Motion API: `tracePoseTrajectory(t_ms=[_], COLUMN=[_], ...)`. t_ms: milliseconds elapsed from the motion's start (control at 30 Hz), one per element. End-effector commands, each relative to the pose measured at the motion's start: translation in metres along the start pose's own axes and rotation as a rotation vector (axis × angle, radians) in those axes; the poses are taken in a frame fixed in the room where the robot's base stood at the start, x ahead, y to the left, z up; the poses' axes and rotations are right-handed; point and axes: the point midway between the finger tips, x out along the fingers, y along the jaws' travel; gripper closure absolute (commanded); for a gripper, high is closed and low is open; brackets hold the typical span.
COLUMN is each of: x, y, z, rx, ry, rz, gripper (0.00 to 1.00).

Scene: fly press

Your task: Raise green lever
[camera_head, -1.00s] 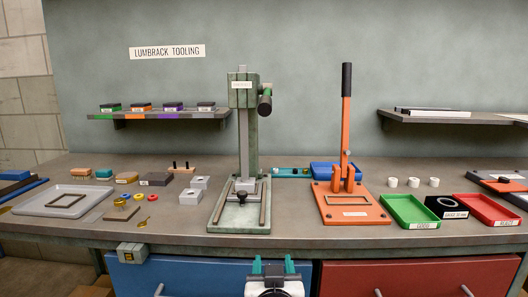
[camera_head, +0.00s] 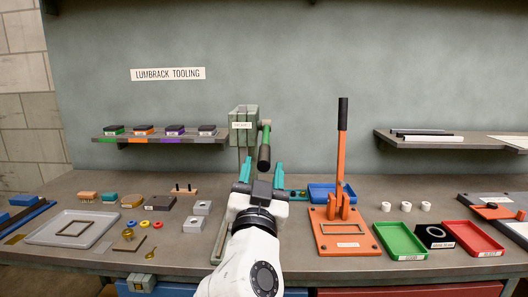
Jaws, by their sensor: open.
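The green press (camera_head: 242,131) stands at the middle of the bench, its column and base mostly hidden behind my arm. Its lever (camera_head: 265,147) is on the right side of the head, a green arm with a black grip pointing down. My gripper (camera_head: 263,168) has teal fingers, spread open and pointing up at the press. In the picture the lower end of the black grip lies between the fingertips. I cannot tell from this view whether they are level with it in depth; no contact shows.
An orange lever press (camera_head: 345,240) stands to the right with its handle upright. Green (camera_head: 398,240) and red (camera_head: 474,237) trays lie further right. A grey tray (camera_head: 45,236) and small blocks cover the left. A wall shelf (camera_head: 160,138) holds several blocks.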

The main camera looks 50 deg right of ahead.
Motion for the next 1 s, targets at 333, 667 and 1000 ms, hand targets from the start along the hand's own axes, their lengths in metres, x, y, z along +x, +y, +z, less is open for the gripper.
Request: tracePoseTrajectory(t_ms=[333, 667, 1000], x=[0.039, 0.041, 0.040], y=[0.000, 0.000, 0.000], z=[0.000, 0.001, 0.001], rx=[0.000, 0.000, 0.000], ry=[-0.001, -0.001, -0.001], rz=[0.000, 0.000, -0.001], gripper=[0.47, 0.48, 0.81])
